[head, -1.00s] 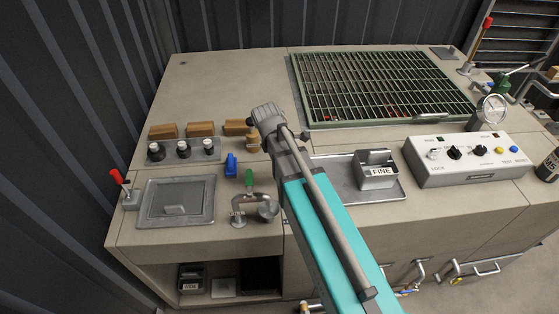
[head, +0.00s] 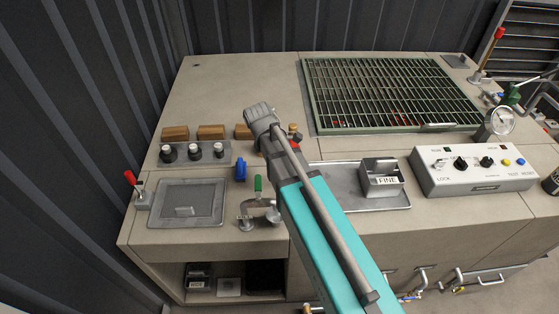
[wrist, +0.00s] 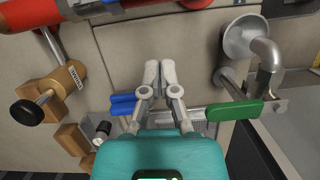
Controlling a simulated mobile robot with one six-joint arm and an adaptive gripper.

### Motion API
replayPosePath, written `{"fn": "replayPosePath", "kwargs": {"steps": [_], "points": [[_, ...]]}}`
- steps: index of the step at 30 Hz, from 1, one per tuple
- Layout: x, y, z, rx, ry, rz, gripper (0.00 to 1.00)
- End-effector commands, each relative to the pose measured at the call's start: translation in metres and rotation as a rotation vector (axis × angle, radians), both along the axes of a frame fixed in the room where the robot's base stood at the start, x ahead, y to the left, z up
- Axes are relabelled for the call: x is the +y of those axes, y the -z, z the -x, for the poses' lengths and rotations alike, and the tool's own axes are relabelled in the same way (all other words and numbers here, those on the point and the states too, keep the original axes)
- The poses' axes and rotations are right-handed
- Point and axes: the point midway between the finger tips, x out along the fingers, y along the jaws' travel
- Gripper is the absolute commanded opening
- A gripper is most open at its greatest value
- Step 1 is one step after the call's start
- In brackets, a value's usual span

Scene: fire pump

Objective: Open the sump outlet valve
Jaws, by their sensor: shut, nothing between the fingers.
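I cannot tell for sure which fitting is the sump outlet valve. In the wrist view a green lever (wrist: 235,110) sits beside a grey elbow pipe with a flared mouth (wrist: 246,38); the green lever also shows in the head view (head: 258,185), left of my arm. A blue handle (wrist: 130,103) lies beside my gripper and shows in the head view (head: 241,171). A brass fitting with a black knob (wrist: 27,112) is at the left of the wrist view. My gripper (wrist: 160,72) is shut and empty, its fingertips together. My arm hides it in the head view.
A red-handled lever (head: 130,179) stands beside a square lid (head: 187,203) at the left. A green grate (head: 385,95) lies at the back. A metal box marked FINE (head: 381,182) and a control panel (head: 470,172) are to the right. Several wooden blocks line the back left.

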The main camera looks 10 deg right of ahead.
Motion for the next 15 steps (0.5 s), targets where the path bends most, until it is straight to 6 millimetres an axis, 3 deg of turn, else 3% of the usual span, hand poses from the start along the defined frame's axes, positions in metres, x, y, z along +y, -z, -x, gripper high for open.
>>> {"fn": "replayPosePath", "kwargs": {"steps": [15], "points": [[0.009,-0.047,-0.001,0.000,0.002,0.000,0.00]]}}
